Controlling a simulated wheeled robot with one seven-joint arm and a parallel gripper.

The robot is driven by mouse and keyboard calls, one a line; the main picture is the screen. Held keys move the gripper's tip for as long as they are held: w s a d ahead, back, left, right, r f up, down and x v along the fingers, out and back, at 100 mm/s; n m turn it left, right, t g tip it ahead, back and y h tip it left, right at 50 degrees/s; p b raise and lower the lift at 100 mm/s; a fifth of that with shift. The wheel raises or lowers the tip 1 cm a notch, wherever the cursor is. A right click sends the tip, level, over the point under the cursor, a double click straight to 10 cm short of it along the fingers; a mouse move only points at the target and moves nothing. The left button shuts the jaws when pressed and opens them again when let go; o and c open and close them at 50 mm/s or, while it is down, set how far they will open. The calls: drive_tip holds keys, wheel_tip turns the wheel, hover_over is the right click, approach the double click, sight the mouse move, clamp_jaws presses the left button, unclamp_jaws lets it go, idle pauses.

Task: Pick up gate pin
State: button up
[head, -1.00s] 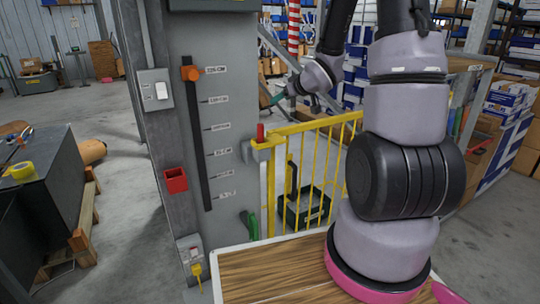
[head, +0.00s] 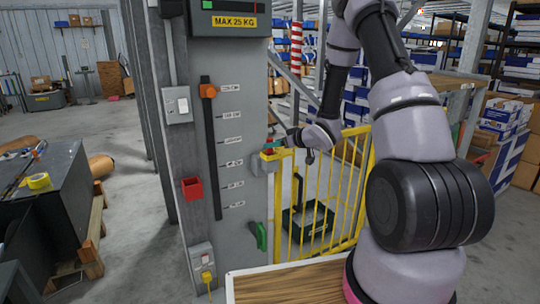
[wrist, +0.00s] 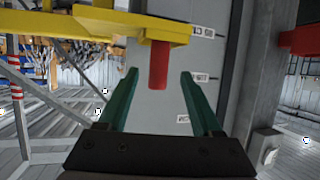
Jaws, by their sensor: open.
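The red gate pin (wrist: 158,66) is a short upright cylinder seated in the yellow latch (wrist: 125,24) of the gate, at the grey post. My gripper (wrist: 157,85) is open, with a green finger on each side of the pin and a visible gap to both. The pin's free end lies between the fingertips, and nothing is held. In the head view my gripper (head: 275,144) is beside the post, at the top corner of the yellow gate (head: 325,200). There it largely hides the pin.
The grey post carries an orange slider knob (head: 208,91), a red box (head: 192,188), a switch box (head: 178,105) and a green handle (head: 261,236). A wooden tabletop (head: 285,285) is in front. A dark bin (head: 308,221) stands behind the gate.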

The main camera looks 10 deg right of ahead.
drive_tip(key=x, duration=0.3)
drive_tip(key=shift+w+a+f, duration=0.1)
drive_tip(key=shift+w, duration=0.3)
clamp_jaws()
